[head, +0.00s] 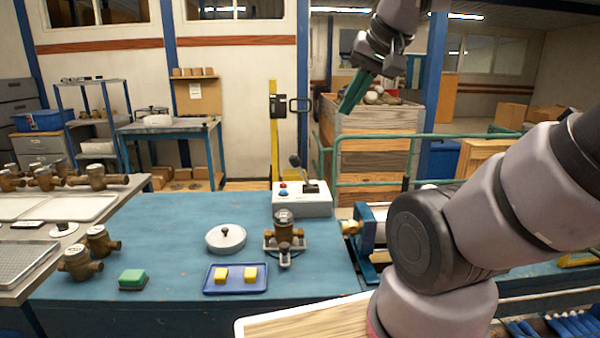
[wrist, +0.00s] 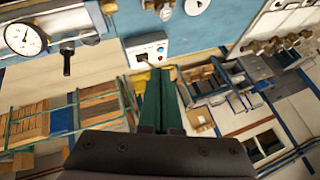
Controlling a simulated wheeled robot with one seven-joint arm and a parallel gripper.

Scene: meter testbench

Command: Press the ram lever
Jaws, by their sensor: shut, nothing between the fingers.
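The lever with a black knob (head: 295,161) rises from a light grey control box (head: 316,205) on the blue bench; I take it as the ram lever. The box has a red and a blue button beside the lever base. In the wrist view the box (wrist: 148,47) shows upside down beyond my fingertips. My gripper (head: 347,108) is up in the air, above and to the right of the lever in the head view, apart from it. Its green fingers (wrist: 160,75) are together and empty.
A green rail (head: 325,160) and wooden crate (head: 372,150) lie behind.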

